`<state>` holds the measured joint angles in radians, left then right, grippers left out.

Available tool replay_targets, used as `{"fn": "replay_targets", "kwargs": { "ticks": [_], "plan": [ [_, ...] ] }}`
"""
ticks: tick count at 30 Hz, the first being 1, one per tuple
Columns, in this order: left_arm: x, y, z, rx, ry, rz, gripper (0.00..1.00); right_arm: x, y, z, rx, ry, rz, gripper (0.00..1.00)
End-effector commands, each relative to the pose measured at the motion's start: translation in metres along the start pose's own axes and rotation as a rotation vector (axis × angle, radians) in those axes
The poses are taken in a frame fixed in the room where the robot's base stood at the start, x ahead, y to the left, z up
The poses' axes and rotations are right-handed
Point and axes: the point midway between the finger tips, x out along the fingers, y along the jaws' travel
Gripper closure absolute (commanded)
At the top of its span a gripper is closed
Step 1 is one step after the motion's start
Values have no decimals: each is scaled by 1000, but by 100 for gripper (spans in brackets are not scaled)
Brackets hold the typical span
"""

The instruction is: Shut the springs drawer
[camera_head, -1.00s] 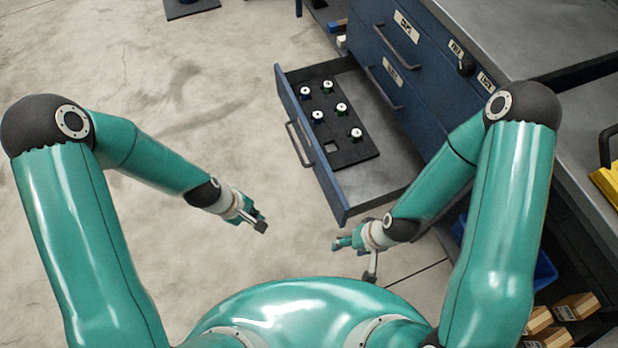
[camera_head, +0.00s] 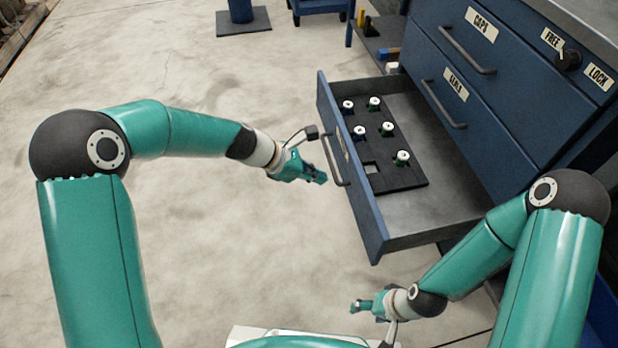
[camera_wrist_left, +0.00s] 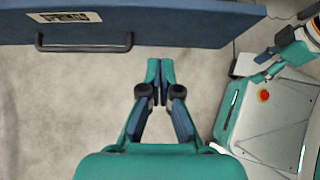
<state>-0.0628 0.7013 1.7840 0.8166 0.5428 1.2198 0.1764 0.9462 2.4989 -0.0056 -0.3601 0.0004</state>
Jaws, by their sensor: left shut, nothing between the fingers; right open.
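The open drawer (camera_head: 352,185) sticks out from the blue cabinet, below the drawers labelled CAPS and SEALS. Its label is unreadable in the head view. Inside it a dark tray (camera_head: 405,181) holds several white-topped pieces, with one square slot empty. The drawer's bar handle (camera_head: 335,162) is on its front, and it also shows in the left wrist view (camera_wrist_left: 84,48). My left gripper (camera_head: 322,179) is shut and empty, just in front of the drawer front near the handle, apart from it in the left wrist view (camera_wrist_left: 154,64). My right gripper (camera_head: 356,307) is open, below the drawer's near corner.
The cabinet (camera_head: 497,90) has closed CAPS and SEALS drawers above, and a knob (camera_head: 567,60) between FREE and LOCK labels. A blue post on a dark base (camera_head: 243,21) stands far back. The floor (camera_head: 230,220) left of the drawer is clear.

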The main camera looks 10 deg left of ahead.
Motion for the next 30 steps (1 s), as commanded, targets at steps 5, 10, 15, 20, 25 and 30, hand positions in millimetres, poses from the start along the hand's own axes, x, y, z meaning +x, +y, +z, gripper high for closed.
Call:
{"fn": "replay_targets", "kwargs": {
  "ticks": [5,10,15,20,25,30],
  "plan": [
    [43,-1,-4,2,1,-3,100,20,7,0,0,0,0,36],
    [74,0,-1,3,0,0,100,31,11,0,0,-1,0,36],
    [87,0,18,4,1,1,100,34,12,0,0,0,0,36],
    [93,0,26,1,1,2,100,35,13,0,0,0,0,36],
    [94,1,27,1,1,2,100,35,12,0,0,0,0,36],
    [83,6,16,-2,2,4,100,34,13,-1,4,1,0,36]
  ]
}}
